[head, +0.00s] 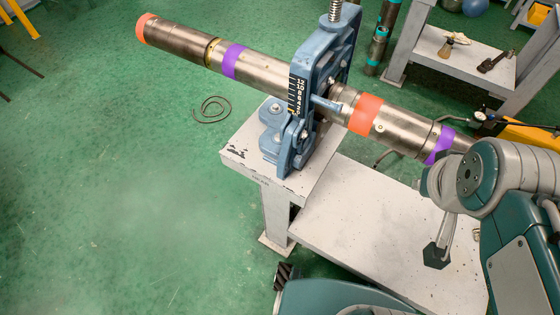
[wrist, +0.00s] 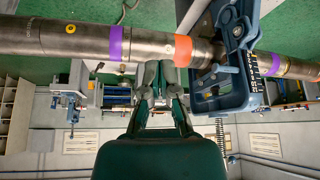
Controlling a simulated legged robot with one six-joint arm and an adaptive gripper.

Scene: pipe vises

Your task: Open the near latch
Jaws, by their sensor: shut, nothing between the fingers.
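A blue pipe vise (head: 318,80) stands upright on a pale bench and is clamped around a long metal pipe (head: 262,72). A blue latch part (head: 287,135) sits low on its near side, and a short pale bar (head: 326,103) sticks out beside the pipe. I cannot tell from these frames whether the latch is fastened. In the wrist view, the vise (wrist: 225,85) is right of my gripper (wrist: 160,68). My gripper is shut and empty, close to the pipe's orange band and apart from the vise.
The pipe has orange and purple bands and runs out past both sides of the bench (head: 236,152). A lower pale shelf (head: 350,215) lies beneath it. Another bench (head: 455,52) with tools is at the upper right. Green floor on the left is mostly clear.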

